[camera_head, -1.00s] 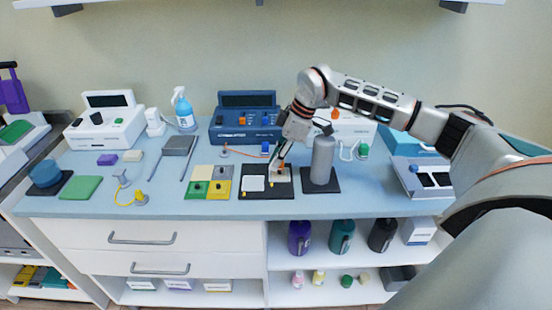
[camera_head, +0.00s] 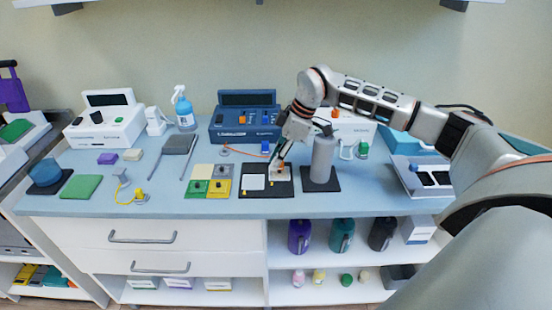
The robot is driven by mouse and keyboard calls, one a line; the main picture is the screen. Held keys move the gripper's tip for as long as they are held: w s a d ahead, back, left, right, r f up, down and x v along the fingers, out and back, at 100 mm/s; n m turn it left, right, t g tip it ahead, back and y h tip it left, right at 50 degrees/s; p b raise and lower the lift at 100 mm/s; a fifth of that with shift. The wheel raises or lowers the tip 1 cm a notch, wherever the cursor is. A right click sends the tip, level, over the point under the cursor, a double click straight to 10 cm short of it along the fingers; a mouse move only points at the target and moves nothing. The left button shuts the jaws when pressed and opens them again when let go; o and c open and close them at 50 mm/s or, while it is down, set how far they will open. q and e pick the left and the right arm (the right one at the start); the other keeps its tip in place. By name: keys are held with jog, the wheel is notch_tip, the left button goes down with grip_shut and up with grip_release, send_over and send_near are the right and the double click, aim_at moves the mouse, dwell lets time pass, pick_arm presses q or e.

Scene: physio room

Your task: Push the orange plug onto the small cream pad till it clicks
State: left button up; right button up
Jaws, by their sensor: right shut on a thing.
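My right gripper (camera_head: 277,160) points down over the black board and is shut on the orange plug (camera_head: 281,164), of which only a small part shows between the fingers. The small cream pad (camera_head: 284,174) lies on the right part of the black board (camera_head: 268,192), directly below the fingers and partly hidden by them. The plug is at or just above the pad; I cannot tell whether they touch. A larger white pad (camera_head: 253,183) lies to the left on the same board. My left gripper is not in view.
An orange lead (camera_head: 240,153) runs behind the board. A grey cylinder (camera_head: 322,158) stands close to the right of my gripper. Coloured square tiles (camera_head: 219,188) lie to the left. A blue console (camera_head: 244,118) stands behind. The counter's front strip is clear.

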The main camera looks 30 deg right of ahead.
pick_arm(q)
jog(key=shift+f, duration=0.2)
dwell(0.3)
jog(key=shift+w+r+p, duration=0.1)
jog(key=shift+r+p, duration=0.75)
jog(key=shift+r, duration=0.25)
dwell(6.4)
